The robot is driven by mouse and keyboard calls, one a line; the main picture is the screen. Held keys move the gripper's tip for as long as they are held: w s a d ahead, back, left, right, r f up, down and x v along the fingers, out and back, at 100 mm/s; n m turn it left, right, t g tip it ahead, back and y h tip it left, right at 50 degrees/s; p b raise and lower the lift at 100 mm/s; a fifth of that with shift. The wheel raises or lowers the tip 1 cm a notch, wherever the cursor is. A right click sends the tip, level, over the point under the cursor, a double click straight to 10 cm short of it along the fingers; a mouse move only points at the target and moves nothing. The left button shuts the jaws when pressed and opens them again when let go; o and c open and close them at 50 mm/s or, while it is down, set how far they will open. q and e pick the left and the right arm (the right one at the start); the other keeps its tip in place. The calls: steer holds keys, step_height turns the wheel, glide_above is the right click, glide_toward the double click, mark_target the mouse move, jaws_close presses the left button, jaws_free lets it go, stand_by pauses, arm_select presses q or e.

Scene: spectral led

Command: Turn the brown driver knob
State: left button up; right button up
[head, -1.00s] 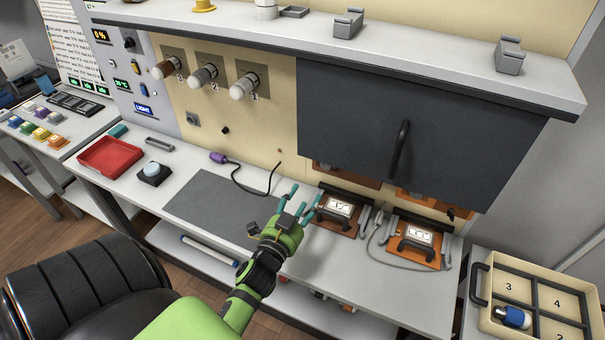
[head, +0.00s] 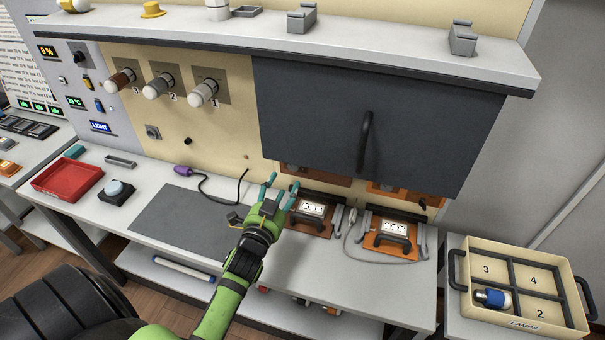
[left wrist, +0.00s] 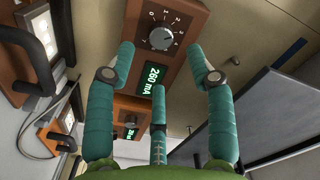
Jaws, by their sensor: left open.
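The brown driver (left wrist: 152,75) fills the upper middle of the left wrist view. Its round grey knob (left wrist: 163,38) sits above a green display reading 260 mA. In the head view, the brown driver (head: 325,178) shows only partly, below the dark door, and its knob cannot be made out. My left gripper (head: 281,186) is open and empty, its teal fingers near the driver's lower left. In the left wrist view, the left gripper (left wrist: 164,80) has its fingers spread, with the knob beyond them and apart from them. My right gripper is not in view.
The dark door (head: 375,125) with a bar handle hangs above the drivers. An orange driver (left wrist: 132,105) lies beyond the brown one.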

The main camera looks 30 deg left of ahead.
mark_target(292, 168)
arm_select(q)
steer(key=p+x, duration=0.1)
steer(key=x, duration=0.6)
steer(key=shift+p, duration=0.4)
